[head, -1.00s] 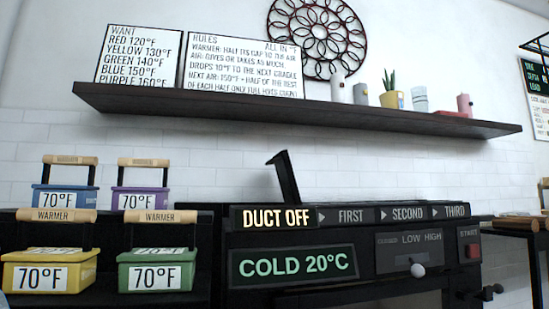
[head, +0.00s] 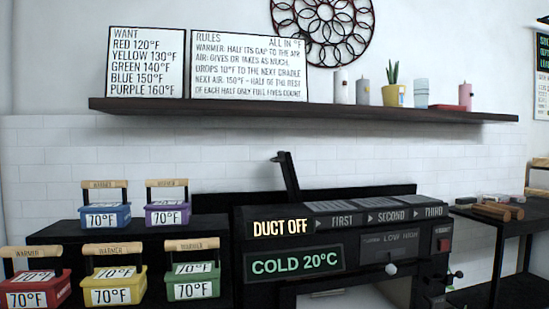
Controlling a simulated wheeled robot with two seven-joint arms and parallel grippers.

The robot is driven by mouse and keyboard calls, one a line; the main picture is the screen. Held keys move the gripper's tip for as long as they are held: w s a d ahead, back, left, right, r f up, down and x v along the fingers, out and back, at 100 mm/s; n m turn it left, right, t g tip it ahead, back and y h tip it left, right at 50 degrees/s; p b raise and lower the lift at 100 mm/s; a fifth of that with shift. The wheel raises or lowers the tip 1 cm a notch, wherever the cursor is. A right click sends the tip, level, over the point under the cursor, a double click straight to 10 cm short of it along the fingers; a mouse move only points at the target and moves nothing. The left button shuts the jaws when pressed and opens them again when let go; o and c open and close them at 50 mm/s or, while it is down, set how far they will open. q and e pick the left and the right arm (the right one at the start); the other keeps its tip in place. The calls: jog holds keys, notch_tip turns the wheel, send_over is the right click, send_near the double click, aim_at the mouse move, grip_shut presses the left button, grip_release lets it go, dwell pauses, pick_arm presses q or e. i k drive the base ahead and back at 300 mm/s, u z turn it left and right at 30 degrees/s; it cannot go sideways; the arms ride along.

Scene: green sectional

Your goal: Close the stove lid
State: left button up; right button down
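The black stove (head: 345,275) stands in the middle of the head view. Its front reads DUCT OFF, FIRST, SECOND, THIRD and COLD 20°C. A tilted black upright piece (head: 287,176) rises from the left of its top; I cannot tell whether it is the lid seen edge-on or a lever. To its right, several grey slatted panels (head: 375,203) show along the top. A slider knob (head: 391,269) sits under LOW HIGH, and a red START button (head: 444,245) is at the right. Neither gripper is in view.
Red (head: 35,291), yellow (head: 113,288), green (head: 192,284), blue (head: 105,216) and purple (head: 167,212) warmers, all marked 70°F, stand on black stands at left. A dark shelf (head: 300,110) with signs, candles and a plant hangs above. A side table (head: 525,210) holds wooden pieces.

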aim_at(285, 159)
jog(key=u, duration=0.5)
jog(key=k, duration=1.25)
jog(key=u, duration=0.05)
jog(key=i, duration=0.3)
jog(key=z, duration=0.55)
jog(key=i, duration=1.7)
jog(key=u, duration=0.95)
